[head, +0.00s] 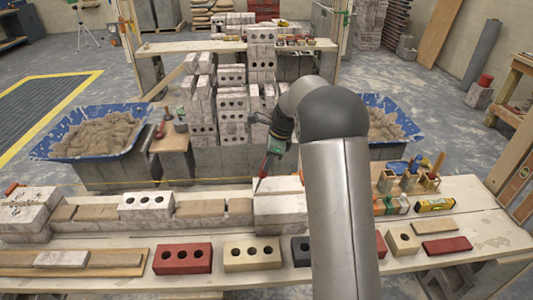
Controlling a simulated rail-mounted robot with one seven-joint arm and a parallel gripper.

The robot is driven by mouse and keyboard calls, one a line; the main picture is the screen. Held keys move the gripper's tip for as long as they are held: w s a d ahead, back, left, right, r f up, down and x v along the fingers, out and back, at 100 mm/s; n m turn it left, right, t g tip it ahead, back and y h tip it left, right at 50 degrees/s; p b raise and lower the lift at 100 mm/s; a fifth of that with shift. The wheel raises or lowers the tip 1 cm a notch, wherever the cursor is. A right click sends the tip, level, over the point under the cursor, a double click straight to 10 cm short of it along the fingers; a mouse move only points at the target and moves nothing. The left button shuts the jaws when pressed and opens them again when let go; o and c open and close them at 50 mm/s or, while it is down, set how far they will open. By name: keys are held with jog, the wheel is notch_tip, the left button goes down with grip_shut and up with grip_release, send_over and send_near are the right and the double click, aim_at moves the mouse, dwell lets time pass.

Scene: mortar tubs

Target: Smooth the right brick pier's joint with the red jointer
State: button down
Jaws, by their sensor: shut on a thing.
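The right brick pier (278,214) stands on the bench near the middle, made of pale grey blocks. Its right side is partly hidden by my arm. My gripper (277,140) is above the pier's left part and is shut on a slim tool with a red part, which looks like the red jointer (266,164). The jointer tilts, its thin tip pointing down at the pier's upper left edge. I cannot tell whether the tip touches the pier. The joint itself is too small to make out clearly.
A left pier (27,218) stands at the bench's left end, with a low brick course between the piers. Loose red (182,259) and cream (252,254) bricks lie in front. Mortar tubs (97,134) stand behind. A yellow level (435,205) lies at right, near small tool holders.

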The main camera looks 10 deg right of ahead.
jog(key=shift+w+d+f+m+t+b, duration=0.1)
jog(key=shift+w+f+m+t+b, duration=0.2)
jog(key=shift+f+m+b, duration=0.6)
jog(key=shift+w+d+f+m+t+b, duration=0.15)
jog(key=shift+w+f+m+b, duration=0.25)
jog(key=shift+f+b, duration=0.6)
jog(key=shift+w+f+m+t+b, duration=0.25)
jog(key=shift+w+f+m+b, duration=0.25)
jog(key=shift+b, duration=0.75)
jog(key=shift+s+f+p, duration=0.1)
jog(key=shift+f+p, duration=0.25)
jog(key=shift+f, duration=0.4)
